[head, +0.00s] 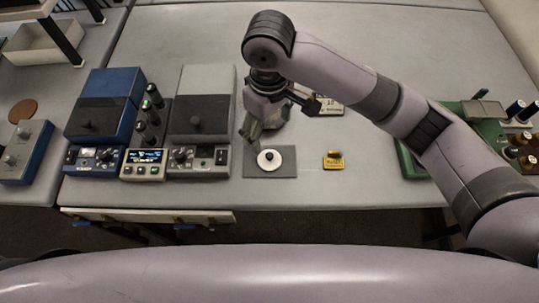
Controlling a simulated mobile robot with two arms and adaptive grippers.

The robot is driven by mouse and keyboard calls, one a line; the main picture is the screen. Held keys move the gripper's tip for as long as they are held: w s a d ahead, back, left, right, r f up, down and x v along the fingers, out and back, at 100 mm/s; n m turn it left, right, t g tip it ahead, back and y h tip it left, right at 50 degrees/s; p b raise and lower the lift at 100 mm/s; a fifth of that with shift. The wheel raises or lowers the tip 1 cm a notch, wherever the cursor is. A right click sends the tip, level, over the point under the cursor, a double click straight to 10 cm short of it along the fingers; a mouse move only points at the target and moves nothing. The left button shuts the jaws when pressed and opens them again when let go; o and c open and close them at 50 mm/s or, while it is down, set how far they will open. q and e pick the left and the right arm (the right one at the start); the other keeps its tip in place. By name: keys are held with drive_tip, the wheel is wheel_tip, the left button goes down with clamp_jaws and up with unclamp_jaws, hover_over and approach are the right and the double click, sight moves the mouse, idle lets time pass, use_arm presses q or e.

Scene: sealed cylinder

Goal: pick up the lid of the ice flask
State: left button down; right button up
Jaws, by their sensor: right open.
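My left gripper is not in view.
Blue (104,105) and grey (203,103) instrument boxes with control panels stand close on the left. A small yellow block (333,160) lies to the right. A green-based device (473,112) stands far right, behind my arm. The table between is mostly clear.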

drive_tip(key=p, duration=0.1)
hover_over(270, 155)
wheel_tip(270, 155, down, 8)
drive_tip(key=shift+r, duration=0.2)
drive_tip(key=shift+f, duration=0.25)
wheel_tip(270, 155, down, 4)
drive_tip(key=shift+f+p, duration=0.1)
drive_tip(key=shift+p, duration=1.05)
drive_tip(key=shift+f, duration=0.5)
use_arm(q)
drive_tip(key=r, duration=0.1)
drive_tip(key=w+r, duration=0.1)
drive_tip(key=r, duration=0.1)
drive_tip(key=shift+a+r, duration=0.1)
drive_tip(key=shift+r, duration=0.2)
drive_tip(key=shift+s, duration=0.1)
use_arm(e)
drive_tip(key=shift+c, duration=0.6)
drive_tip(key=c, duration=0.9)
